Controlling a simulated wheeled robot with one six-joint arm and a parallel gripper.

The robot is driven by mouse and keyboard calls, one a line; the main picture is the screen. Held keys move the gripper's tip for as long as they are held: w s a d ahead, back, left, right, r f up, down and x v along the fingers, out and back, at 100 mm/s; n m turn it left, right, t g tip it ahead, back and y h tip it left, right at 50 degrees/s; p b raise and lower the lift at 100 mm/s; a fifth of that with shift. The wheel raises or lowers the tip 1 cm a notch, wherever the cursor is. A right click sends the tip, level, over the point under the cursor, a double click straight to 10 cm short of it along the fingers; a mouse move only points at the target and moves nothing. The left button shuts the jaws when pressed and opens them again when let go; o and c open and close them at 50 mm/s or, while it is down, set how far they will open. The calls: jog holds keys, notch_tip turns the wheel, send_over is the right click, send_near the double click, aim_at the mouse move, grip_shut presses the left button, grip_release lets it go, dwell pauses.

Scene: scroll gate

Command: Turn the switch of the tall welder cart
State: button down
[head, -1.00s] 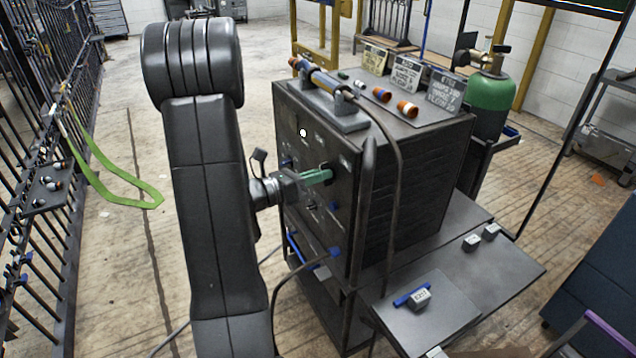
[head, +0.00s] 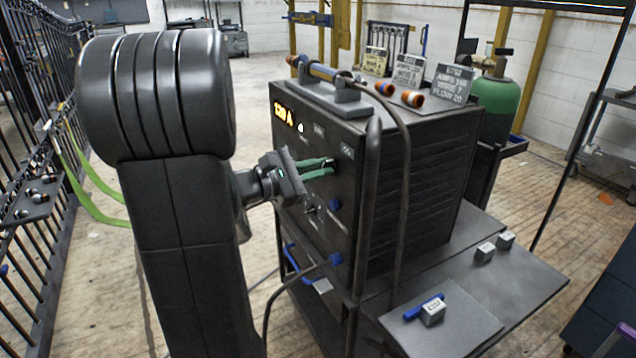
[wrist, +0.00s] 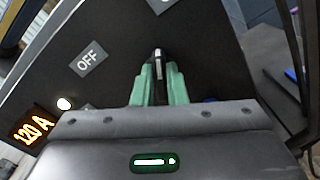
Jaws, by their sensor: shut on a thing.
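The tall welder cart (head: 420,175) is a dark box with a louvred side, standing right of my arm in the head view. My gripper (head: 329,166) is at its front panel, with green fingers closed around the dark switch lever. In the wrist view the switch (wrist: 158,62) shows between the fingertips (wrist: 157,88); it points away from the OFF label (wrist: 88,60) toward a second label (wrist: 160,4), cut off at the top edge. The amber display (head: 283,114) is lit and reads 120 A in the wrist view (wrist: 33,127). A white lamp (head: 300,127) glows beside it.
A torch (head: 325,72) lies on top of the cart, and its cable hangs down the near side. A shelf (head: 480,280) juts out at right with small blocks. A green gas cylinder (head: 496,103) stands behind. A barred gate (head: 50,130) is at far left.

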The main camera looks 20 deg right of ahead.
jog(key=shift+f+m+b, duration=0.15)
jog(key=shift+m+b, duration=0.75)
jog(key=c, duration=1.5)
grip_release()
jog(key=shift+o, duration=0.2)
jog(key=shift+a, duration=0.1)
jog(key=s+a+p, duration=0.1)
jog(key=a+p, duration=0.1)
jog(key=a, duration=1.1)
jog(key=shift+a, duration=0.3)
jog(key=shift+s, duration=0.1)
